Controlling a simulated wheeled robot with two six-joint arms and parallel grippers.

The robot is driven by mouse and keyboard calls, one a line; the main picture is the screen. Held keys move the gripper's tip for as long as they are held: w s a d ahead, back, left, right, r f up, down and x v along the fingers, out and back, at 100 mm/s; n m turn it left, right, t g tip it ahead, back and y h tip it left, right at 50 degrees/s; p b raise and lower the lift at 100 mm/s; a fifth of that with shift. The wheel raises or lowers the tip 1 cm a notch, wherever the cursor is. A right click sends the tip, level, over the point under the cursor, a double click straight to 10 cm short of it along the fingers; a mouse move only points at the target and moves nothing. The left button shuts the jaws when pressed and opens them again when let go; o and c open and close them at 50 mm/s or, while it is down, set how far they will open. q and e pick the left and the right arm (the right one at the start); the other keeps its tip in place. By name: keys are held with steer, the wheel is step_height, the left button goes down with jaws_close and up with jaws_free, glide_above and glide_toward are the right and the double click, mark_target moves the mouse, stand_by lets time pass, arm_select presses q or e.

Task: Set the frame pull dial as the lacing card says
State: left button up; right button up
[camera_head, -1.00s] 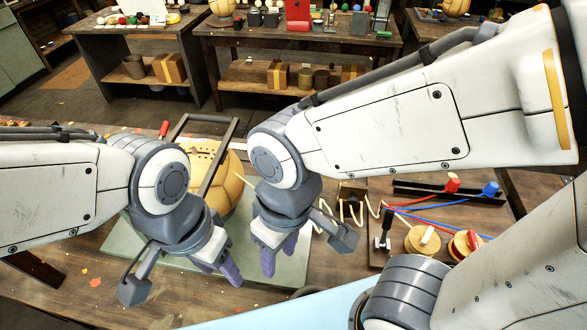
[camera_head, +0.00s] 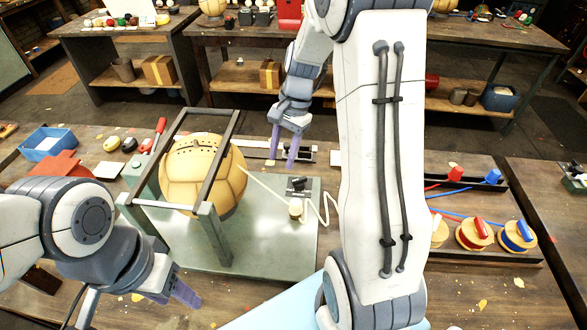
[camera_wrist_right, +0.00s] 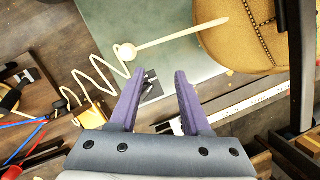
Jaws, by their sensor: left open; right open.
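A tan leather ball (camera_head: 190,172) with a laced seam sits in a dark frame (camera_head: 222,150) on a green base plate (camera_head: 255,240); it also shows in the right wrist view (camera_wrist_right: 235,38). A small black fitting (camera_head: 297,185) on a pale plate stands on the base's right part. I cannot tell whether it is the dial, and no setting is readable. I cannot make out a lacing card for certain. My right gripper (camera_head: 282,158) is open and empty, pointing down behind the base; its purple fingers (camera_wrist_right: 157,75) show nothing between them. My left gripper (camera_head: 182,300) is open, low at front left.
A pale spike with a round head (camera_wrist_right: 125,52) and zigzag cord lies by the ball. Thread spools (camera_head: 475,233) stand on a wooden board at right. A blue tray (camera_head: 47,143) and red-handled tool (camera_head: 158,130) are at left. My right arm hides part of the bench.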

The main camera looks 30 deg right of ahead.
mark_target(300, 178)
steer(key=w+d+f+m+y, duration=0.2)
steer(key=d+f+m, duration=0.2)
steer(key=d+m, duration=0.5)
steer(key=f, duration=0.3)
steer(key=a+f+n, duration=0.1)
steer(key=f, duration=0.2)
steer(key=f+n+p, duration=0.1)
steer(key=f, duration=0.2)
steer(key=shift+a+t+h, duration=0.3)
steer(key=shift+a+t, duration=0.1)
jaws_close()
